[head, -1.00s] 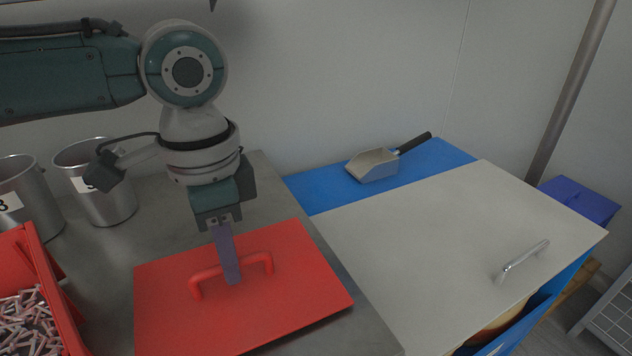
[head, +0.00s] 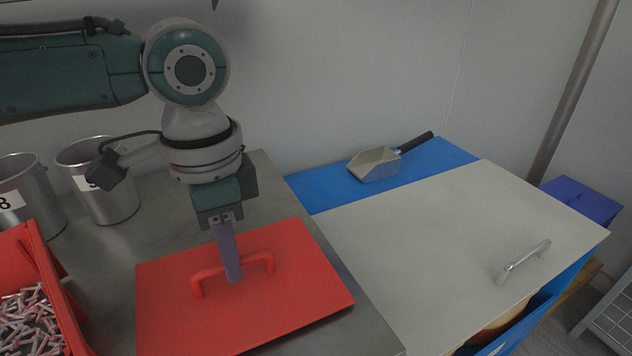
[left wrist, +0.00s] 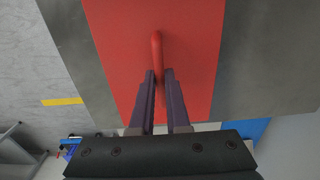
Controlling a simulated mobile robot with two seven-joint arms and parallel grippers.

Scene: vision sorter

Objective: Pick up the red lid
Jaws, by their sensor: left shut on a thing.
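The red lid (head: 290,308) is a flat red panel with a raised red bar handle (head: 207,273), lying on the grey metal table. My left gripper (head: 234,279) comes down from above, with its purple fingers at the middle of the handle. In the left wrist view the two fingers (left wrist: 161,75) close on either side of the handle (left wrist: 156,45), with the lid (left wrist: 115,40) below. The gripper is shut on the handle. Whether the lid has any gap to the table cannot be told. My right gripper is not in view.
Metal cups (head: 110,203) stand at the back left. A red bin (head: 42,268) with small pale parts is at the left edge. A metal scoop (head: 375,165) lies on a blue surface (head: 437,155), behind a pale panel with a metal handle (head: 522,263).

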